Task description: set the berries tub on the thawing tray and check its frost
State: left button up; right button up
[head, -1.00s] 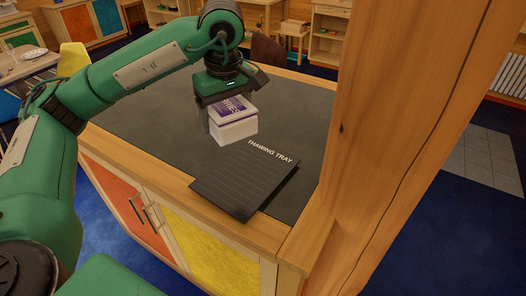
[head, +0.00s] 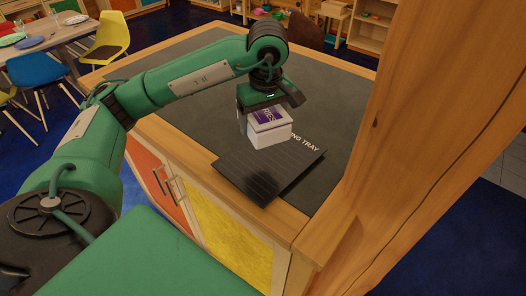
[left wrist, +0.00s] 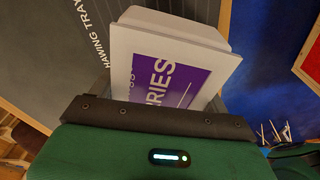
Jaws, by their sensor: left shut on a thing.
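The berries tub (head: 272,136) is a white box whose lid bears a purple label. My left gripper (head: 266,114) is shut on it from above and holds it upright. In the left wrist view the tub (left wrist: 205,68) shows its lid and the letters "RIES". The thawing tray (head: 262,178) is a dark, ribbed flat plate on the counter. The tub hides the first part of its white lettering in the head view. I cannot tell whether the tub touches the tray or hangs just above it. No frost reading is visible. My right gripper is not in view.
The counter's dark top (head: 200,95) is clear behind and left of the tub. A thick wooden post (head: 415,130) stands close on the right. A dining table (head: 45,38) with plates and chairs is at the far left.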

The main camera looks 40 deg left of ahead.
pick_arm(q)
jog(key=p, duration=0.2)
send_over(262, 160)
jog(key=f, duration=0.6)
jog(key=shift+s+d+f, duration=0.2)
jog(key=shift+f, duration=0.1)
jog(key=shift+f+p, duration=0.65)
jog(key=shift+f, duration=1.9)
jog(key=o, duration=1.3)
jog(key=shift+c, duration=0.2)
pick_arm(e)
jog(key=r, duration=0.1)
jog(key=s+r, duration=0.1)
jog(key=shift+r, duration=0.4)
